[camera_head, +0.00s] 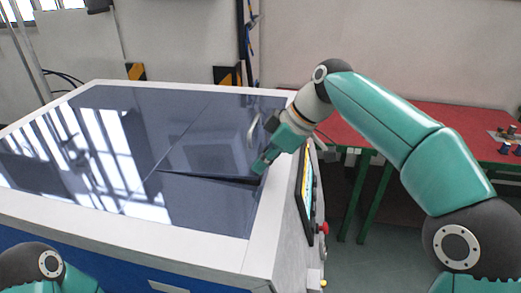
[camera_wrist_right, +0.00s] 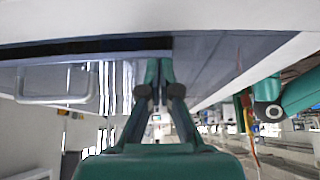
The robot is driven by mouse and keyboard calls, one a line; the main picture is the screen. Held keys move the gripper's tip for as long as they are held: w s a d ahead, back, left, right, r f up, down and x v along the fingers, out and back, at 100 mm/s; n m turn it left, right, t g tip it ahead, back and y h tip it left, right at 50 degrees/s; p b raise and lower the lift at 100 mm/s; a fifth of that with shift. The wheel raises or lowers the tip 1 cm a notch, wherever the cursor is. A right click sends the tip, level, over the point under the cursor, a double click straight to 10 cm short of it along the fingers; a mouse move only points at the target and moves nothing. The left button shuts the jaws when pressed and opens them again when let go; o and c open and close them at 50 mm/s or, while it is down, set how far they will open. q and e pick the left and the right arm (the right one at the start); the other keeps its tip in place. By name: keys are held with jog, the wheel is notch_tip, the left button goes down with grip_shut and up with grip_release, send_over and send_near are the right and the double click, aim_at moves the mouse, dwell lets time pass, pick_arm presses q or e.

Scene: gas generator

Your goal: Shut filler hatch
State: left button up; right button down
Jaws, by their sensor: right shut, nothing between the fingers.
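The filler hatch (camera_head: 205,148) is a dark glossy panel in the top of the white-and-blue generator. Its near edge stands slightly above the surrounding top, with a thin dark gap under it. My right gripper (camera_head: 262,164) is shut and empty at the right end of that edge; I cannot tell whether it touches the panel. In the right wrist view the shut fingers (camera_wrist_right: 160,66) point at the dark gap (camera_wrist_right: 85,46), and a pale bar handle (camera_wrist_right: 58,99) is to their left. My left gripper is out of view.
The white rim (camera_head: 262,246) frames the generator's dark top. A screen panel (camera_head: 307,190) and a red button (camera_head: 323,228) are on its right side. A red-topped table (camera_head: 400,122) stands behind on the right, with small items on it.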

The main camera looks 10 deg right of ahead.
jog(key=shift+w+r+p, duration=0.1)
jog(key=shift+r+p, duration=0.35)
notch_tip(320, 180, up, 3)
jog(key=p, duration=0.3)
jog(key=shift+r, duration=0.15)
jog(key=d+p+v, duration=0.1)
jog(key=v, duration=0.7)
jog(key=c, duration=1.6)
grip_release()
jog(key=shift+s+d+r, duration=0.2)
jog(key=shift+s+d, duration=0.05)
jog(key=shift+s, duration=0.05)
jog(key=shift+c, duration=0.2)
jog(key=shift+o, duration=0.8)
jog(key=shift+d+r+m, duration=0.1)
jog(key=shift+m, duration=0.2)
jog(key=m+t+y+b, duration=0.5)
jog(key=m+t+b, duration=0.45)
jog(key=m, duration=1.15)
send_near(254, 121)
jog(key=shift+g, duration=0.85)
jog(key=p+x, duration=0.1)
jog(key=x, duration=0.3)
jog(key=p+x, duration=0.1)
jog(key=x, duration=0.3)
jog(key=shift+w+p, duration=0.4)
jog(key=shift+w, duration=0.05)
jog(key=shift+x, duration=0.75)
